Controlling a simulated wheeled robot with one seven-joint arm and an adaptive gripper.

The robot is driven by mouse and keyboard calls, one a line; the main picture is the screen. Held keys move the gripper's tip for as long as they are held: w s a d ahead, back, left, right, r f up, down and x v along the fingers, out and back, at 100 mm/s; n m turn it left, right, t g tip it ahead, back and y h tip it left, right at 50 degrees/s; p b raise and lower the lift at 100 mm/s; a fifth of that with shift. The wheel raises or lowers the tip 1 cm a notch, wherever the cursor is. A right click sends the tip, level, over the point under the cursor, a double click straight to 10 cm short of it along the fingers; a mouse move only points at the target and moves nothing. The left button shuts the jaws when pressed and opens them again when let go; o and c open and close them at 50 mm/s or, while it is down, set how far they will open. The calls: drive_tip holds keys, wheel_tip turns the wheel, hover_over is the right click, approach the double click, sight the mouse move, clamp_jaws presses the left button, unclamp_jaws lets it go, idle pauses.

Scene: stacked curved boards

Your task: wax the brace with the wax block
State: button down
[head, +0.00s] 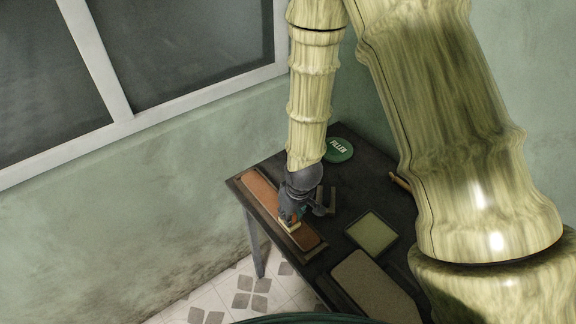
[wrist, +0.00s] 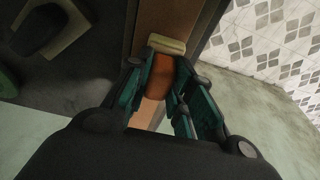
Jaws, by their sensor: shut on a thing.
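The brace, a long brown wooden piece (head: 262,192), lies along the left edge of the dark table. It shows as a brown strip in the wrist view (wrist: 165,16). My gripper (head: 292,213) is over the brace, past its middle towards the near end. In the wrist view its teal fingers (wrist: 163,90) are shut on the wax block, whose orange part (wrist: 160,76) is between them. A pale cream part (wrist: 166,44) sits beyond the fingertips and is also visible in the head view (head: 289,227). The block is at the brace's surface; I cannot tell whether they touch.
A green round tin (head: 339,150) stands at the far end of the dark table (head: 345,181). A dark tool (head: 327,199) lies right of my gripper. A pale green square tray (head: 371,234), a grey-brown board (head: 374,284) and a wooden handle (head: 400,181) lie further right.

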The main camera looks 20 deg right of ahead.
drive_tip(key=shift+w+a, duration=0.15)
drive_tip(key=shift+w, duration=0.4)
drive_tip(key=shift+w+a+f, duration=0.1)
drive_tip(key=shift+w+a, duration=0.2)
drive_tip(key=shift+w, duration=0.45)
drive_tip(key=shift+w+a+f, duration=0.1)
drive_tip(key=shift+w+a, duration=0.2)
drive_tip(key=shift+w, duration=0.4)
drive_tip(key=shift+w, duration=0.1)
drive_tip(key=shift+w+a+r+p, duration=0.1)
drive_tip(key=shift+w+a+p, duration=0.2)
drive_tip(key=shift+w, duration=0.5)
drive_tip(key=shift+w+a+r+p, duration=0.15)
drive_tip(key=shift+w+a, duration=0.1)
drive_tip(key=shift+w, duration=0.5)
drive_tip(key=shift+w+f, duration=0.1)
drive_tip(key=shift+w+a+f, duration=0.1)
drive_tip(key=shift+w+a, duration=0.2)
drive_tip(key=shift+w, duration=0.4)
drive_tip(key=shift+w+a, duration=0.25)
drive_tip(key=shift+w, duration=0.4)
drive_tip(key=shift+w, duration=0.1)
